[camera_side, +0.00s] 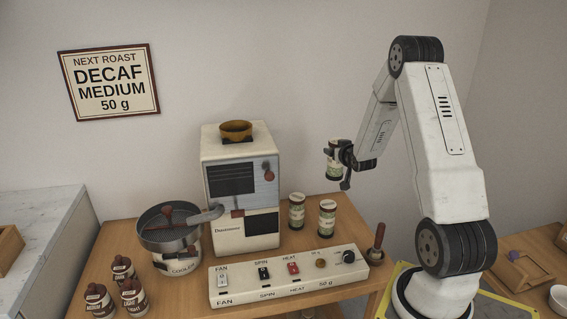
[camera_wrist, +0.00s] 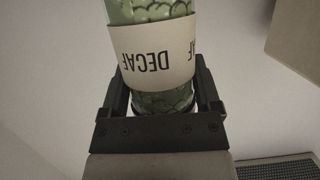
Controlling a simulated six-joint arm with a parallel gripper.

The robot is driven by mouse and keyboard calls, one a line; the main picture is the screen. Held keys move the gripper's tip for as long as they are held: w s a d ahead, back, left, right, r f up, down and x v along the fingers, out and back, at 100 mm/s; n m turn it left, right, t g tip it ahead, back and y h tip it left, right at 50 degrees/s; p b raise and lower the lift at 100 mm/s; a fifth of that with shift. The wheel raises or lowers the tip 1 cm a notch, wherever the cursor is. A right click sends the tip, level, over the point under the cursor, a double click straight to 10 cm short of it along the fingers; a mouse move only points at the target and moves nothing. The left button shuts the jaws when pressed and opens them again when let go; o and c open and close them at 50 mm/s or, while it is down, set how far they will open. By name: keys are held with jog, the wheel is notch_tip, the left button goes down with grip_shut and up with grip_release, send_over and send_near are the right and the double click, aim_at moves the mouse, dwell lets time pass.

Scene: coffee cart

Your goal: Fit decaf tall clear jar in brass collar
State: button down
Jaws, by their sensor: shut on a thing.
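My gripper (camera_side: 345,152) is shut on the decaf jar (camera_side: 333,162) and holds it in the air, right of the roaster. In the wrist view the clear jar (camera_wrist: 155,57) shows green beans and a cream label reading DECAF, upside down in that picture, between the two fingers (camera_wrist: 162,98). The jar looks roughly upright in the side view; its far end is cut off in the wrist view. The brass collar (camera_side: 236,129) sits on top of the white roaster (camera_side: 240,160).
Two more labelled jars (camera_side: 297,211) (camera_side: 327,218) stand on the table right of the roaster. A control panel (camera_side: 290,275) with switches lies in front. A cooling pan (camera_side: 168,228) and several brown bottles (camera_side: 130,293) are at left. A wall sign (camera_side: 108,80) reads DECAF MEDIUM 50 g.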

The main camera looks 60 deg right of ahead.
jog(key=w+a+r+n+t+y, duration=0.25)
jog(key=w+a+r, duration=0.35)
jog(key=r, duration=0.4)
jog(key=w+a+r+n+y, duration=0.2)
jog(key=a+r, duration=0.7)
jog(key=r, duration=0.1)
jog(key=w+a+r+n+t+y, duration=0.1)
jog(key=w+a+r+n+y, duration=0.1)
jog(key=a+r, duration=0.7)
jog(key=shift+w+r+y, duration=0.45)
jog(key=shift+w+r, duration=0.15)
jog(key=shift+r, duration=0.25)
jog(key=shift+w, duration=0.1)
jog(key=w+d+f, duration=0.4)
jog(key=w+f, duration=0.5)
jog(key=w, duration=0.3)
jog(key=shift+w+f, duration=0.15)
jog(key=shift+w, duration=0.25)
jog(key=shift+f, duration=0.1)
